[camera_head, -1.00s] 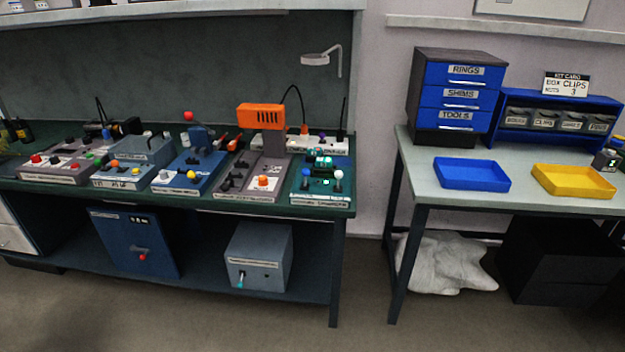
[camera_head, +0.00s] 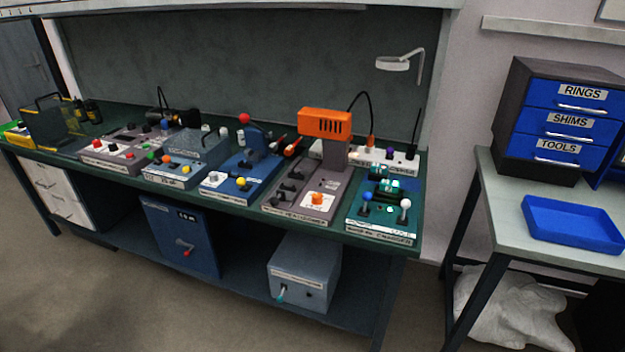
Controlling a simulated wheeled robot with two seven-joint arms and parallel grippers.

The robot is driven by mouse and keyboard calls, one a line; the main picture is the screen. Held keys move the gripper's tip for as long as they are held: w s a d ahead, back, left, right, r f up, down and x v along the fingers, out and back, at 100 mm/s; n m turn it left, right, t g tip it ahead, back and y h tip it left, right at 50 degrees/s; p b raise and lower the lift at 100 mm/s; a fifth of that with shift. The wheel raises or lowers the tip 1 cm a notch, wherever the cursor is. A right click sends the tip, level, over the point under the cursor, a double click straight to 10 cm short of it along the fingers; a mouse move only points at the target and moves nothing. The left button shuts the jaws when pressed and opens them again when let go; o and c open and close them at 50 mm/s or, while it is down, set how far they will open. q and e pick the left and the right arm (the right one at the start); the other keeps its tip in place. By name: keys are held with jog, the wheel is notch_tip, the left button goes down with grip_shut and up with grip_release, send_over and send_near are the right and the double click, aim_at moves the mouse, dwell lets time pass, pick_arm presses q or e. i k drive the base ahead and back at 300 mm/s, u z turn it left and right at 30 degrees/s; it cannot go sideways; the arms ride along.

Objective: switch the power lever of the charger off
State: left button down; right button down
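The charger (camera_head: 384,212) is the green unit at the right end of the workbench, with a label along its front edge that seems to read charger. It carries a lever with a blue knob (camera_head: 367,197) at its front left and a lever with a white knob (camera_head: 405,203) at its front right. Green-lit parts (camera_head: 388,186) sit behind them. Both levers look upright. I cannot read which one is the power lever. Neither of my grippers is in view.
The workbench (camera_head: 330,232) also holds several other panels, including one with an orange-topped device (camera_head: 324,122) left of the charger. A side table with a blue tray (camera_head: 570,226) and a drawer cabinet (camera_head: 560,115) stands at the right. The floor in front is clear.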

aim_at(367, 197)
jog(key=u, duration=0.35)
jog(key=i, duration=0.85)
jog(key=u, duration=0.05)
